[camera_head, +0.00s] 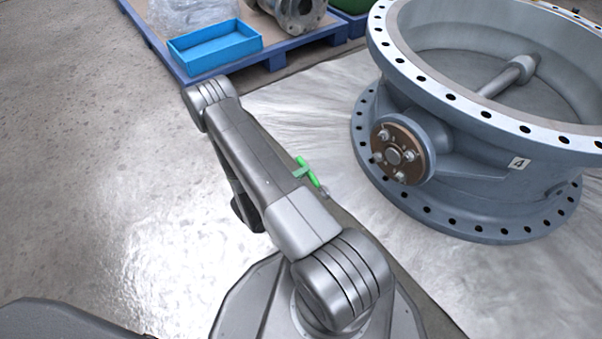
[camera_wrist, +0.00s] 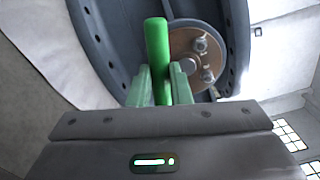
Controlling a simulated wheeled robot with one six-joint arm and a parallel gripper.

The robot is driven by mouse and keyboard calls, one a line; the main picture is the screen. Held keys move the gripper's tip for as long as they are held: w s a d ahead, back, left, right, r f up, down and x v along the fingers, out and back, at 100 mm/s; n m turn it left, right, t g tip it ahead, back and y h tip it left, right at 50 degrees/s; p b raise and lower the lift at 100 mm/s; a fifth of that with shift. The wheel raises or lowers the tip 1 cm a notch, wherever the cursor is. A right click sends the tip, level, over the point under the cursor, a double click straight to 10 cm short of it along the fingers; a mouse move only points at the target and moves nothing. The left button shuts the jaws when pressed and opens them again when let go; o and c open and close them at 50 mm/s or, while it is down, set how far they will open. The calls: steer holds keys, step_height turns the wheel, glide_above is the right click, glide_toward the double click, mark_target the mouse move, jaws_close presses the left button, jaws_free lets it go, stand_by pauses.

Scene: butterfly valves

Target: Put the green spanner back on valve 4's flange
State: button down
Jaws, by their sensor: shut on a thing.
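The green spanner (camera_head: 308,172) shows in the head view just past my arm, its lower part hidden by the arm. In the wrist view the spanner (camera_wrist: 157,50) stands upright between the fingers of my gripper (camera_wrist: 160,85), which is shut on it. Valve 4 (camera_head: 440,190), a large grey flanged ring with a "4" label (camera_head: 519,163), stands to the right of the spanner. Its top flange (camera_head: 455,102) faces up with several bolt holes. The spanner is apart from the valve in the head view. In the wrist view the valve (camera_wrist: 110,40) fills the background.
A brown bolted side plate (camera_head: 402,148) sticks out of the valve toward me. Valve 4 stands on a pale sheet (camera_head: 330,110). A blue pallet (camera_head: 277,62) with a blue tray (camera_head: 215,48) lies at the back. The floor (camera_head: 80,170) at left is clear.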

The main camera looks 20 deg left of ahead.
step_height(320, 180, up, 14)
steer(key=p, duration=0.9)
